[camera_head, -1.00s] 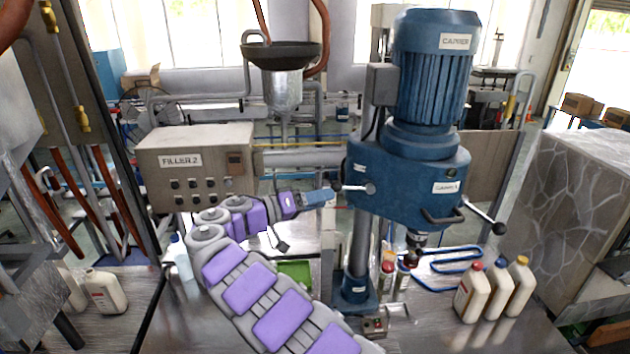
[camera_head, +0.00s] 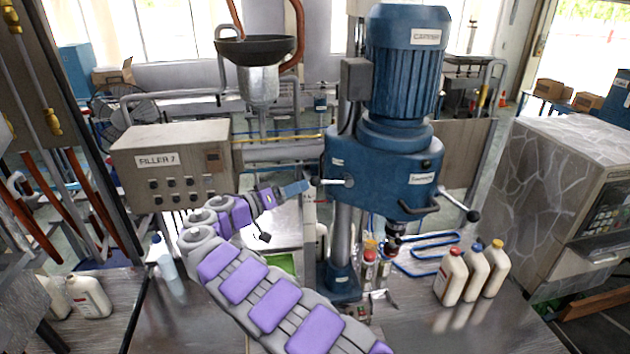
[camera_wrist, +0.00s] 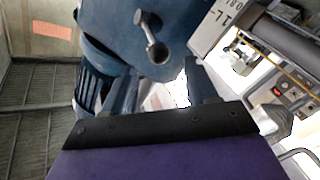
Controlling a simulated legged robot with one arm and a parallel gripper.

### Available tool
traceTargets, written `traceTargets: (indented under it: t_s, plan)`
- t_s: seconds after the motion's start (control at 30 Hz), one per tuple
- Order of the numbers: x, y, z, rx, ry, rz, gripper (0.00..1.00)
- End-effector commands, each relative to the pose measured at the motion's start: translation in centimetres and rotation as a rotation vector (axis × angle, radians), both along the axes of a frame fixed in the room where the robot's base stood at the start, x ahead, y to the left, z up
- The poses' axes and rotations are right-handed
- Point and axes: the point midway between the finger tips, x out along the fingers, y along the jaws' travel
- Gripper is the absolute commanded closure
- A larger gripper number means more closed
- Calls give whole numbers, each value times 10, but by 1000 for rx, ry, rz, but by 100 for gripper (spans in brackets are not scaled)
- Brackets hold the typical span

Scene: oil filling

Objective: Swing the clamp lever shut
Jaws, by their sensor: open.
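The blue capper head (camera_head: 385,168) has a short metal lever (camera_head: 330,181) on its left face, running left from a round hub; I take it as the clamp lever. My gripper (camera_head: 303,187) is at the lever's outer end in the head view. In the wrist view the lever's round end (camera_wrist: 158,52) points towards the camera, just above the gap between the two fingers of my open gripper (camera_wrist: 162,88). The fingers stand apart with nothing held between them. Whether a finger touches the lever cannot be told.
A second handle with a black knob (camera_head: 473,215) sticks out right of the capper. The FILLER 2 box (camera_head: 172,165) stands left of my arm. Red-capped bottles (camera_head: 369,262) stand below the head. Several white bottles (camera_head: 452,279) stand at right.

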Motion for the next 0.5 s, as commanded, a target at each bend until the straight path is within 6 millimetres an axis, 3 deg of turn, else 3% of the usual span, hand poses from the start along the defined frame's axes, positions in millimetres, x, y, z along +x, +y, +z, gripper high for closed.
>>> traceTargets:
  t_s: [0.3, 0.5]
  plan:
    - [33, -46, 0, 0, 3, -1, 43]
    - [42, -59, 0, 1, 1, -1, 43]
